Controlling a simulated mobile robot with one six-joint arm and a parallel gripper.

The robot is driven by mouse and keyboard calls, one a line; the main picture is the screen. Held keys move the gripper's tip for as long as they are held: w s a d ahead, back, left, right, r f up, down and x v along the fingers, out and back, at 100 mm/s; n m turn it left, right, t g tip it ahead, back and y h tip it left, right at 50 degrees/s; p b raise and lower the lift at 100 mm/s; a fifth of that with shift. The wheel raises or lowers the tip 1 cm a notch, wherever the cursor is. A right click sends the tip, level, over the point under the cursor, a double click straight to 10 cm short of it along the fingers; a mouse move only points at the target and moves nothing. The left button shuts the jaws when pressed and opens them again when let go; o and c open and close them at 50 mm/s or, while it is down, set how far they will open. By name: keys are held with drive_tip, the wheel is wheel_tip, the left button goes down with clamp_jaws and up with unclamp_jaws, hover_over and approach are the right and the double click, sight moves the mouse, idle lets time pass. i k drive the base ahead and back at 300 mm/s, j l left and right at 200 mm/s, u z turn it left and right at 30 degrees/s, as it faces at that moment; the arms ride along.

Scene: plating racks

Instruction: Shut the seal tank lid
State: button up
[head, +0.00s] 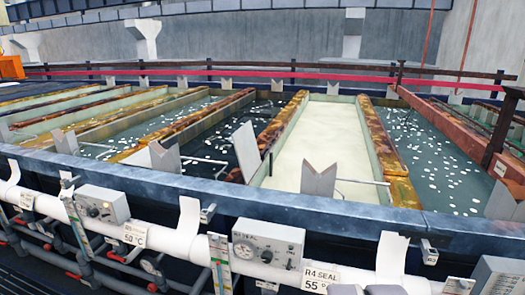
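A tag reading "R4 SEAL 55" (318,279) is on the front pipe at the bottom. Behind it, a long tank with a smooth cream surface (322,140) runs away from me between two rust-stained side walls. I cannot tell whether that surface is liquid or a cover. A plain pale panel (247,152) stands tilted at the tank's left side near the front. I cannot tell whether it is a lid. A notched grey bracket (318,180) stands at the tank's near end.
Neighbouring tanks at left (210,130) and right (425,150) hold dark water dotted with white floating pieces. A blue-grey front rail (230,192), a white pipe and control boxes (268,243) run along the near side. A red rail (270,73) crosses the back.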

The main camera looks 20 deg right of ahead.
sight(246, 149)
drive_tip(key=i+j+z, duration=0.4)
drive_tip(key=j, duration=0.4)
drive_tip(key=i+j+z, duration=0.25)
drive_tip(key=j+z, duration=0.2)
drive_tip(key=j, duration=0.4)
drive_tip(key=i+j+z, duration=0.15)
drive_tip(key=j+z, duration=0.25)
drive_tip(key=j, duration=0.55)
drive_tip(key=j+z, duration=0.4)
drive_tip(key=j, duration=0.55)
drive_tip(key=i+j+z, duration=0.25)
drive_tip(key=z, duration=0.15)
drive_tip(key=i+j+z, duration=0.15)
drive_tip(key=j+z, duration=0.2)
drive_tip(key=i+j+z, duration=0.15)
drive_tip(key=j+z, duration=0.25)
